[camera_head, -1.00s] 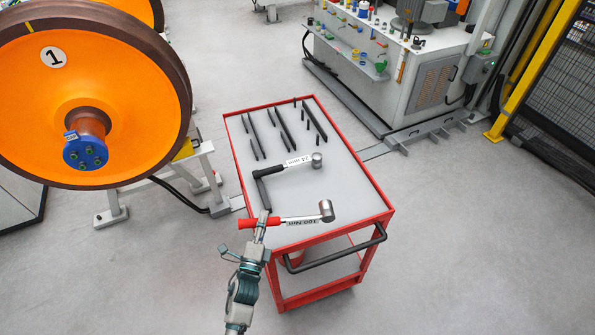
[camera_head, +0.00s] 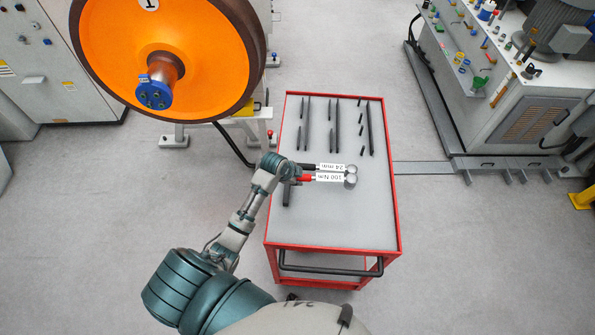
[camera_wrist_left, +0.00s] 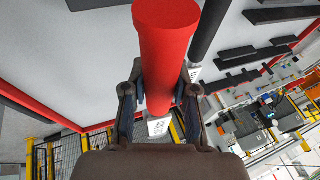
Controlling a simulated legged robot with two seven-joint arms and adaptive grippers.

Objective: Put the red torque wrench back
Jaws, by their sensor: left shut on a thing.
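The red torque wrench (camera_head: 327,179) has a red handle, a "100 Nm" label and a round metal head pointing right. It lies over the trolley top (camera_head: 335,220), close beside the black-handled "24 mm" wrench (camera_head: 331,167). My left gripper (camera_head: 297,175) is shut on its red handle. The left wrist view shows the red handle (camera_wrist_left: 166,45) between the fingers of that gripper (camera_wrist_left: 160,105), with the black handle (camera_wrist_left: 208,30) close to its right. Whether the red wrench touches the trolley top I cannot tell. My right gripper is not in view.
Several dark bars (camera_head: 337,125) and small pins lie at the far end. The near half is clear. An orange wheel (camera_head: 190,55) stands at upper left, a machine bench (camera_head: 530,110) at upper right.

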